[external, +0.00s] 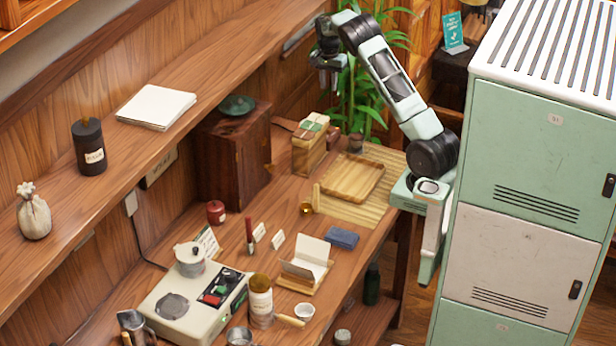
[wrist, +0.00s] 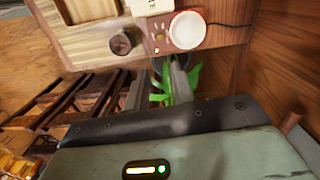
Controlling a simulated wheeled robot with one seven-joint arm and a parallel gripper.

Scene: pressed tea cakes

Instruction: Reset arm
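My arm reaches up from its mount at the right, beside the green and white cabinet, in the external view. My gripper (external: 328,62) hangs at the upper left end of the arm, high above the back of the workbench and beside a green plant. I see nothing held in it. Its fingers are small and dark there, and their gap is unclear. In the wrist view, the pale green body with a lit indicator fills the bottom, and narrow grey shapes stand above it against green leaves (wrist: 158,88).
The workbench bears a wooden tray (external: 353,180), a tied box (external: 310,150), a dark wooden cabinet (external: 232,155) and a hot plate (external: 185,310). The plant (external: 362,95) stands close to my gripper. The tall cabinet (external: 525,150) is right of my arm. A shelf (external: 60,200) runs along the left.

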